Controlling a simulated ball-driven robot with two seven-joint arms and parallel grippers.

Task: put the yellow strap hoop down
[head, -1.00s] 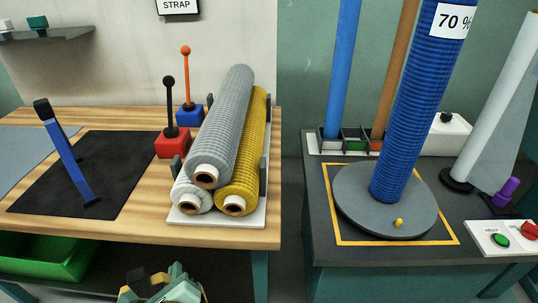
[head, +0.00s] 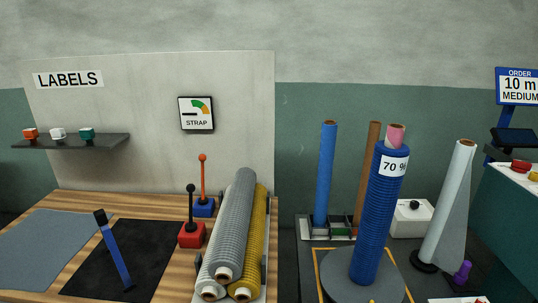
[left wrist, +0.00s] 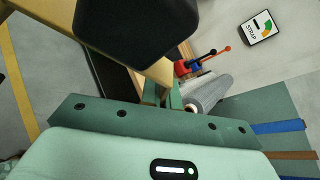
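In the left wrist view a tan-yellow band, the yellow strap hoop (left wrist: 158,69), runs behind a large black block close to the camera, which looks like its buckle. Two narrow green fingertips of my left gripper (left wrist: 162,95) meet the band and look shut on it; the block and gripper body hide much of the grip. The hoop and both grippers are outside the head view.
Grey and yellow netting rolls (head: 238,225) lie right of the mat. A blue 70 % roll (head: 377,220) stands on a turntable at right. The grey mat (head: 45,245) at left is clear.

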